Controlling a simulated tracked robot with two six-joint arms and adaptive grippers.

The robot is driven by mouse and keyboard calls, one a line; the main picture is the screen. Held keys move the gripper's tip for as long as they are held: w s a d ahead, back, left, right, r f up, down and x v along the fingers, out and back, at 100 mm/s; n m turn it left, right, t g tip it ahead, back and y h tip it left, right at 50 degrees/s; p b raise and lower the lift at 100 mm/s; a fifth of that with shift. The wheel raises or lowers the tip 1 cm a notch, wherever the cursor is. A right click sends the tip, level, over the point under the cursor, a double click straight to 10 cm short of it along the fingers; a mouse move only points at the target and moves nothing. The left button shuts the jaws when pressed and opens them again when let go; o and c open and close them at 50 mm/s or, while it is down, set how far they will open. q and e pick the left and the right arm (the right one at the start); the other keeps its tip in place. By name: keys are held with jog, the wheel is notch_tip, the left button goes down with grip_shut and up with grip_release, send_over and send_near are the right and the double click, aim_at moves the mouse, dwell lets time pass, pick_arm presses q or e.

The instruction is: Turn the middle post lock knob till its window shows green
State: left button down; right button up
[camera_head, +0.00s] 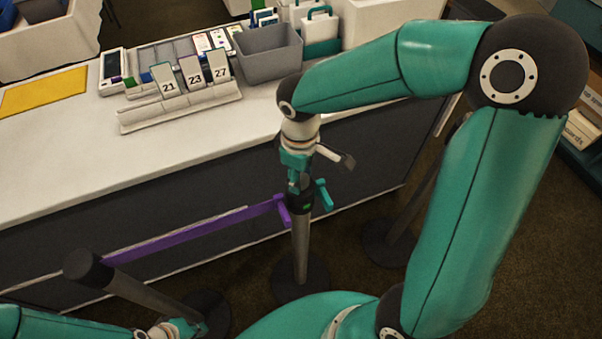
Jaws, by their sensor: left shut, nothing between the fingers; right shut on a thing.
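The middle post (300,245) stands upright in front of the counter, with a black head (299,203) on top. My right gripper (294,186) comes down onto this head from above and is shut on the lock knob, which it mostly hides. A small green patch shows on the front of the head and looks like the window (307,207). A purple belt (190,235) runs from the left to a purple end piece at the head. A teal piece (324,195) sticks out on its right. My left gripper (190,328) is shut and empty at the bottom left.
A black-topped post (125,284) stands at the lower left, near my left gripper. Another post (412,210) stands behind my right arm. The white counter (60,190) carries number cards (195,75) and a grey bin (268,54).

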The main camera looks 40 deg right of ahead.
jog(key=o, duration=1.1)
jog(key=shift+o, duration=0.2)
notch_tip(320, 180, up, 12)
jog(key=shift+f, duration=0.1)
